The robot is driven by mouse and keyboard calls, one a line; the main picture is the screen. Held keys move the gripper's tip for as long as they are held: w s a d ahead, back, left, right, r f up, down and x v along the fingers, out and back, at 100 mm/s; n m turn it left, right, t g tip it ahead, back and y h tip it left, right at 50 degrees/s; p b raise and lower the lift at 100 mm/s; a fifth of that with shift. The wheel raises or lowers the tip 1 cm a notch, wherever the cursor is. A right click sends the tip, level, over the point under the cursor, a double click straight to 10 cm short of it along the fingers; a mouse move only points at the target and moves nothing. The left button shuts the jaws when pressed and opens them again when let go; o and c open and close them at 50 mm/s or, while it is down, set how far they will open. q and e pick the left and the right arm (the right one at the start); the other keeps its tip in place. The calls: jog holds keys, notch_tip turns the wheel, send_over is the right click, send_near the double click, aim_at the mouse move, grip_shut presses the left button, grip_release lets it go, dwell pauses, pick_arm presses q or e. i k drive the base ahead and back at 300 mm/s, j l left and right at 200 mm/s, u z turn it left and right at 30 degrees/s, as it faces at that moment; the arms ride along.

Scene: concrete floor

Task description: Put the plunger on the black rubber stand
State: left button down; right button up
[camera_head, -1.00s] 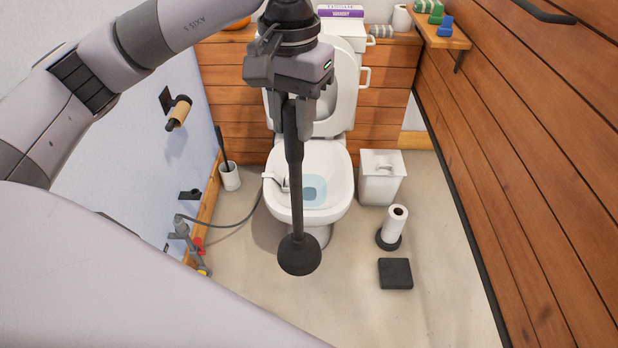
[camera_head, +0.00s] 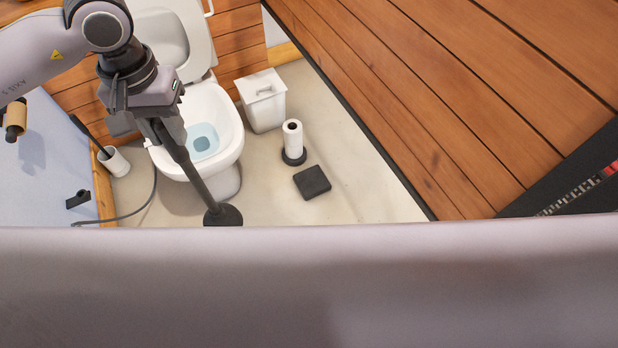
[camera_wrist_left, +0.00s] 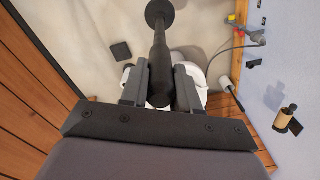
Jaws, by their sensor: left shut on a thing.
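The plunger (camera_head: 190,170) is dark, with a long handle and a round cup at its lower end. My left gripper (camera_head: 160,128) is shut on the upper handle and holds the plunger tilted, cup down and to the right, in front of the toilet. The left wrist view also shows the plunger (camera_wrist_left: 160,45) between the fingers (camera_wrist_left: 160,88), its cup at the top. The black rubber stand (camera_head: 312,182) is a flat dark square on the floor, right of the cup and apart from it. It also shows in the left wrist view (camera_wrist_left: 121,51). My right gripper is out of view.
The toilet (camera_head: 205,125) stands open behind the plunger. A white bin (camera_head: 263,102) and a paper roll holder (camera_head: 293,143) stand behind the black stand. A wooden wall (camera_head: 430,90) bounds the right side. Bare floor lies between cup and stand.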

aim_at(312, 180)
jog(key=i+j, duration=0.1)
jog(key=i, duration=0.2)
jog(key=i+j, duration=0.1)
jog(key=i, duration=0.15)
jog(key=i+j+z, duration=0.1)
jog(key=z, duration=0.2)
jog(key=i+j+z, duration=0.25)
jog(key=l+z, duration=0.1)
jog(key=z, duration=0.7)
